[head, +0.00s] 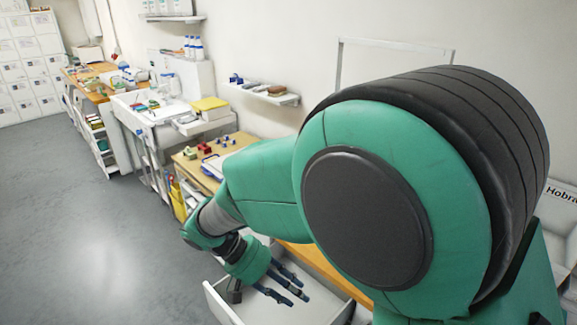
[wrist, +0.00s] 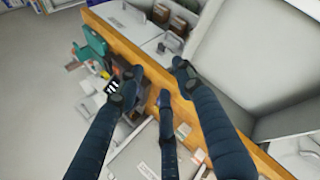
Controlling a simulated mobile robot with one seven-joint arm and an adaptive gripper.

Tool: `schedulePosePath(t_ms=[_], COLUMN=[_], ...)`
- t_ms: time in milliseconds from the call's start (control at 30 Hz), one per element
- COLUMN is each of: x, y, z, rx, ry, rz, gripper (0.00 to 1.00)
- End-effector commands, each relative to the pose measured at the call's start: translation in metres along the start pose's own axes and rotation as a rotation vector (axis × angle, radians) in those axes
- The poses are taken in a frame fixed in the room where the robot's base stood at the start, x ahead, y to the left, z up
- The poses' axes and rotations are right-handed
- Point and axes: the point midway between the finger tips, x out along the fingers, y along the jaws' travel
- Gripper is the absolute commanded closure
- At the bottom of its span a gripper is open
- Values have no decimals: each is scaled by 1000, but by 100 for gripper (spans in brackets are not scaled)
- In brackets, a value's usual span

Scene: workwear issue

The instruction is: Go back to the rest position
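My gripper (head: 284,284) has dark blue fingers, spread apart with nothing seen between them. In the head view it hangs over an open white drawer (head: 218,304) below the counter; I cannot tell its exact height above it. My green arm covers much of the right side of this view and hides part of the counter behind it. In the wrist view the spread fingers of my gripper (wrist: 150,92) show in front of the wooden counter edge (wrist: 226,138).
A wooden table (head: 186,160) with small coloured items stands along the wall. Beyond it are a white cart (head: 160,116) and a yellow-topped box (head: 209,106). A wall shelf (head: 282,98) holds small things. The grey floor (head: 75,220) at left is clear.

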Motion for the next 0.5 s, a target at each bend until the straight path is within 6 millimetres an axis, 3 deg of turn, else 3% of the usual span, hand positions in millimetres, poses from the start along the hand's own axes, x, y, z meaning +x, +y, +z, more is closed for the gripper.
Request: schedulePosePath(t_ms=[200,500], x=[5,13], y=[44,92], z=[26,65], rx=[43,107], ry=[26,94], rz=[-146,-323], gripper=[64,64])
